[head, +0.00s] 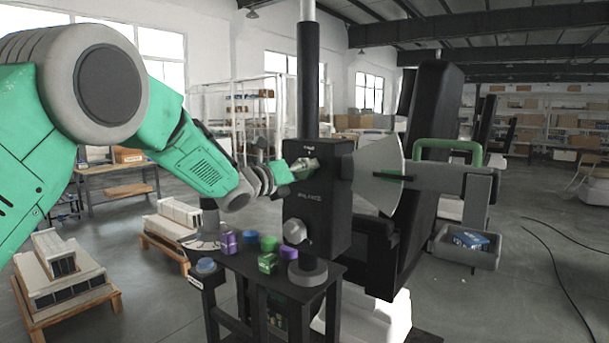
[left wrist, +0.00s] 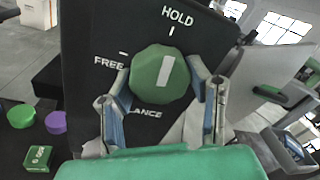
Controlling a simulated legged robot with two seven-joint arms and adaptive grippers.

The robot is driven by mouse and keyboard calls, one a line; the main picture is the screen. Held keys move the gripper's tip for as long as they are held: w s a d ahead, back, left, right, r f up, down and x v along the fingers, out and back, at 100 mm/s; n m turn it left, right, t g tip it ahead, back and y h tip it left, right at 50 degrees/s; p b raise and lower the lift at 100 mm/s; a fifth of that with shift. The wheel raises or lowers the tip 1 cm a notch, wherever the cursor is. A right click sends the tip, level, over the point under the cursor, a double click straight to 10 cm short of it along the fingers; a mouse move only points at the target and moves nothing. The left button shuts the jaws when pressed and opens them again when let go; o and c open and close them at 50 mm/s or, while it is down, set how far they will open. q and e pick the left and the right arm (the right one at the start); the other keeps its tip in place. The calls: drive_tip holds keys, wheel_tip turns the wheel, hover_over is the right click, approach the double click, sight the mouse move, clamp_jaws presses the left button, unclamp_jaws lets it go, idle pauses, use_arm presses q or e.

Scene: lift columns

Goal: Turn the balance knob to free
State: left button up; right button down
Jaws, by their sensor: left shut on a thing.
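The balance knob (left wrist: 160,73) is a green, many-sided knob with a white bar on its face. The bar points up, leaning slightly right, toward the HOLD mark. The FREE mark is at the knob's upper left. The knob sits on the black column box (head: 318,215), lettered BALANCE; the fingers cover part of that word in the left wrist view. My left gripper (head: 304,166) is shut on the knob, with one finger (left wrist: 118,88) on its left side and one on its right. In the head view the gripper hides most of the knob. My right gripper is not in view.
A silver knob (head: 294,232) is lower on the box. Green, purple and blue small items stand on the black table (head: 325,279) below. A pale curved plate (head: 379,174) and a grey tray (head: 466,252) with a blue box are to the right.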

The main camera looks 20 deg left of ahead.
use_arm(q)
drive_tip(key=n+b, duration=0.1)
drive_tip(key=n, duration=0.3)
drive_tip(key=n+t, duration=0.1)
drive_tip(key=n, duration=0.9)
drive_tip(key=shift+r+y, duration=0.1)
drive_tip(key=shift+y, duration=0.3)
drive_tip(key=shift+n+p, duration=0.35)
drive_tip(key=shift+n, duration=1.35)
drive_tip(key=shift+f, duration=0.25)
drive_tip(key=o, duration=1.2)
drive_tip(key=shift+s, duration=0.1)
drive_tip(key=shift+c, duration=0.2)
drive_tip(key=shift+a, duration=0.15)
drive_tip(key=shift+r, duration=0.1)
